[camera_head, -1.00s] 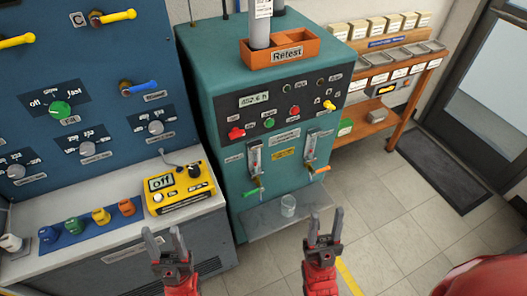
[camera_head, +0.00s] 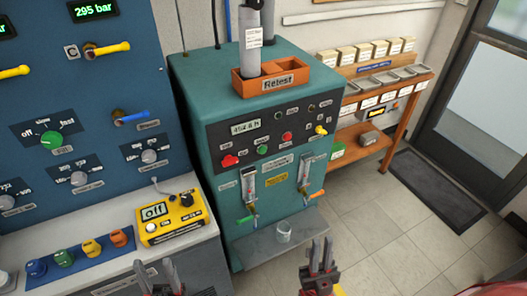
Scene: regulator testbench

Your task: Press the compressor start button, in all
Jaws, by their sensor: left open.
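The teal compressor (camera_head: 200,95) stands in the middle with a dark control panel. A green button (camera_head: 262,149) sits on the panel below the hour display (camera_head: 246,127); its label is too small to read. A red button (camera_head: 287,137) is to its right and a larger red knob (camera_head: 229,160) to its left. My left gripper (camera_head: 157,270) is open and empty at the bottom edge, in front of the bench and partly cut off. My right gripper (camera_head: 321,246) is upright near the bottom, right of the compressor's shelf, with its fingers close together. Both are well apart from the panel.
A small glass (camera_head: 284,232) stands on the compressor's front shelf. Two flow tubes with coloured valve levers stick out below the panel. An orange Retest bin (camera_head: 275,85) holds a grey cylinder on top. A yellow device (camera_head: 168,218) sits on the left bench.

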